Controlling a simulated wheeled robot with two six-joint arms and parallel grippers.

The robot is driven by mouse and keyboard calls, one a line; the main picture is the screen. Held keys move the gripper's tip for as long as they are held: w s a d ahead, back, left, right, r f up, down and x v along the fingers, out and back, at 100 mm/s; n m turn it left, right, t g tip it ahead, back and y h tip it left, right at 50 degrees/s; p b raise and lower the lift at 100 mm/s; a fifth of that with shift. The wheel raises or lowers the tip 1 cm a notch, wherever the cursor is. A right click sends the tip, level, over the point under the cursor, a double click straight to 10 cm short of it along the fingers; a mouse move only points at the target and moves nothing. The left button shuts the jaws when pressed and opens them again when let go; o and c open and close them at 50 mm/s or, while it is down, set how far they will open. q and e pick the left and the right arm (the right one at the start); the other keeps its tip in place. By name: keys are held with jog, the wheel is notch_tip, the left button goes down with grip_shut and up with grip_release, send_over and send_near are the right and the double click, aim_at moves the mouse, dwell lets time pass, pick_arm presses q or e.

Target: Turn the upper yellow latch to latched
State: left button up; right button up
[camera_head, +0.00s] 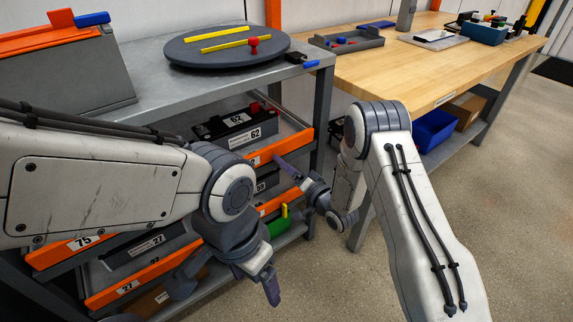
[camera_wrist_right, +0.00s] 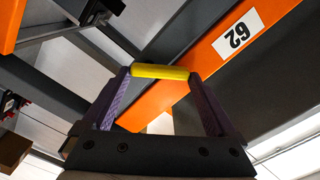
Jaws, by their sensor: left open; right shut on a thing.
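The upper yellow latch (camera_wrist_right: 160,72) shows in the right wrist view as a short yellow bar between the two purple fingers of my right gripper (camera_wrist_right: 158,78). It lies at a slant to the orange drawer rail (camera_wrist_right: 232,40) with the 62 label. In the head view my right gripper (camera_head: 288,168) is at the right end of the upper orange rail, and this latch is hidden there. A lower yellow latch (camera_head: 284,211) stands upright by the rail below. My left gripper (camera_head: 266,283) is open and empty, in front of the lower drawers.
A grey turntable (camera_head: 185,56) with yellow strips and a red knob sits on the shelf top. Black modules (camera_head: 237,128) lie in the drawers. A wooden bench (camera_head: 450,68) stands to the right. The floor (camera_head: 510,200) at right is clear.

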jog(key=shift+w+d+f+m+p, duration=0.15)
jog(key=shift+m+p, duration=0.45)
jog(key=shift+m, duration=1.25)
jog(key=shift+d+r+m+p, duration=0.15)
jog(key=shift+m+p, duration=0.45)
jog(key=shift+m, duration=1.25)
jog(key=shift+f, duration=0.15)
jog(key=o, duration=1)
jog(key=shift+d, duration=0.1)
jog(key=p+v, duration=0.1)
jog(key=v, duration=0.9)
jog(key=shift+d, duration=0.1)
